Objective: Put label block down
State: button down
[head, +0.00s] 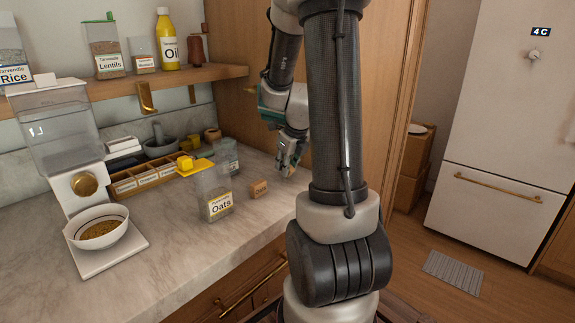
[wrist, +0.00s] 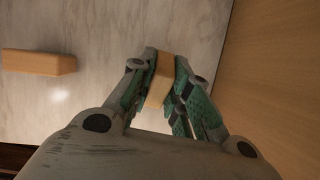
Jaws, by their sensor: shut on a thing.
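My gripper (wrist: 163,88) is shut on a small tan wooden block, the label block (wrist: 160,82), which shows between the green fingers in the wrist view. In the head view my gripper (head: 290,163) points down low over the marble counter, near the wooden side panel. I cannot tell whether the held block touches the counter. Its face and any writing on it are hidden. A second wooden block (head: 259,188) with small dark marking lies on the counter left of my gripper. It also shows at the left of the wrist view (wrist: 38,62).
The Oats container (head: 217,203), its yellow lid raised, stands left of the second block. A divided wooden tray (head: 140,180), a mortar (head: 160,147) and a dispenser over a bowl (head: 97,228) stand farther left. The counter (head: 185,248) is clear along its front. A wooden panel (wrist: 283,75) bounds the right.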

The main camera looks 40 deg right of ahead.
jog(key=shift+f, duration=0.35)
jog(key=c, duration=1.3)
grip_release()
jog(key=shift+c, duration=0.2)
